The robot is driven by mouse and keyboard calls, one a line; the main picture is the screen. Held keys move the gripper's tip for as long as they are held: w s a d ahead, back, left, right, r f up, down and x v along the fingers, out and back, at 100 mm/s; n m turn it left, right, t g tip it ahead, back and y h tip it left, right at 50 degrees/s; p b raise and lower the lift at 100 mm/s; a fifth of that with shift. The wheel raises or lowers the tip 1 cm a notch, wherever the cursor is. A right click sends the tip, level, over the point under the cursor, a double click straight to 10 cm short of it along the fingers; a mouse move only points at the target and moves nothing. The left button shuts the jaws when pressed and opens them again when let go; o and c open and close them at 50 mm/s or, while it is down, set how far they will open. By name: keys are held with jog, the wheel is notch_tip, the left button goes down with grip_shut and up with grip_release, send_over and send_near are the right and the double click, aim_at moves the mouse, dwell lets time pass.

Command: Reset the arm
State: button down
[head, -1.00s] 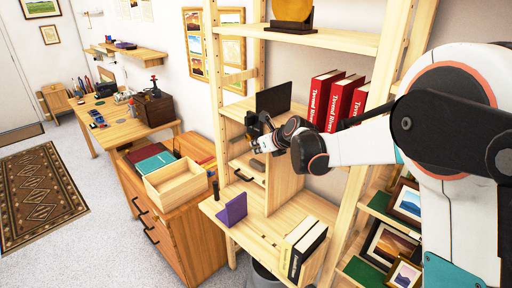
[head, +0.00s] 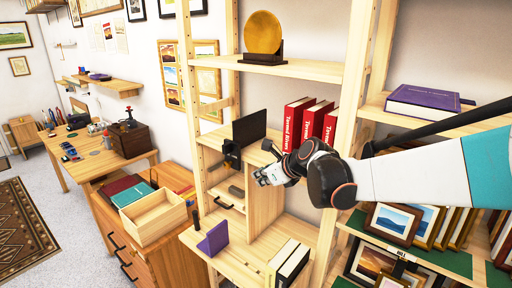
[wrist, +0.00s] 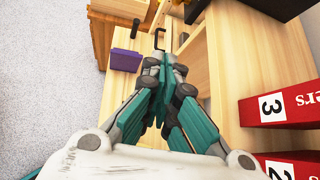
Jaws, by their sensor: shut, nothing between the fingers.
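My gripper (head: 262,178) is in front of the wooden shelf unit, near the middle cubby, at the end of my outstretched arm in the head view. In the wrist view my gripper (wrist: 166,65) shows its teal fingers brought together, with nothing between them. It is above the lower wooden board and beside the cubby's wooden side panel. Whether it touches the panel is unclear.
Red books (head: 293,123) stand on the shelf behind my wrist. A dark panel (head: 249,128) stands to their left. A purple object (head: 213,238) and upright books (head: 288,264) are on the lower board. An open wooden box (head: 154,217) sits on the cabinet at left.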

jog(key=s+d+f+n+h+b, duration=0.2)
jog(key=s+d+n, duration=0.4)
jog(key=s, duration=0.5)
jog(key=s+d+f+n+h+b, duration=0.2)
jog(key=s+d+f+n, duration=0.2)
jog(key=s+d+n, duration=0.3)
jog(key=s+d+f+n+g+h+b, duration=0.1)
jog(key=s+d+n, duration=0.5)
jog(key=s+n, duration=0.6)
notch_tip(320, 180, down, 2)
jog(key=s+h+b, duration=0.1)
jog(key=s+b, duration=0.1)
jog(key=s, duration=0.1)
jog(key=shift+d+f+n+h, duration=0.25)
jog(key=shift+d+n+h, duration=0.05)
jog(key=shift+n, duration=0.1)
